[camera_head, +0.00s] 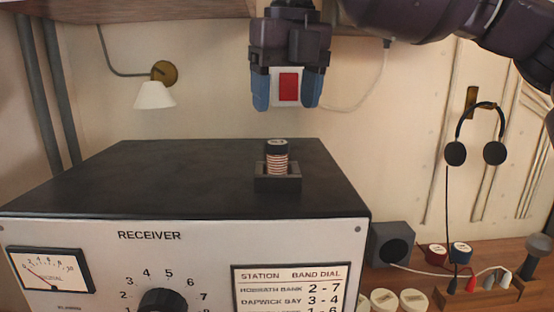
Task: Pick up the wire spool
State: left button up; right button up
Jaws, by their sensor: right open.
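The wire spool (277,160) is small, with a black top and reddish-brown and pale bands. It stands upright in a small dark holder (278,184) on the black top of the receiver (150,180). A clear gap shows between the fingertips and the spool. The spool's lower end is hidden in the holder. My left gripper is out of the picture.
A wall lamp (155,94) is at the left and headphones (476,140) hang at the right. A grey box (391,245), red and blue spools, pale discs and cables sit on the wooden bench right of the receiver. The rest of the receiver top is clear.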

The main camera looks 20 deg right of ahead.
aim_at(277, 142)
jog(key=shift+w+f, duration=0.2)
jog(key=shift+f, duration=0.8)
jog(key=shift+a+f, duration=0.15)
jog(key=shift+f, duration=0.25)
jog(key=f, duration=0.4)
jog(key=shift+w+a+f+p, duration=0.3)
jog(key=shift+w+f+p, duration=0.05)
jog(key=shift+f, duration=0.05)
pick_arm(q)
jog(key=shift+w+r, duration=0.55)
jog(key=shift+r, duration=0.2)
pick_arm(e)
jog(key=c, duration=1)
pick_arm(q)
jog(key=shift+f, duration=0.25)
pick_arm(e)
jog(key=shift+r, duration=5.05)
jog(key=shift+c, duration=0.2)
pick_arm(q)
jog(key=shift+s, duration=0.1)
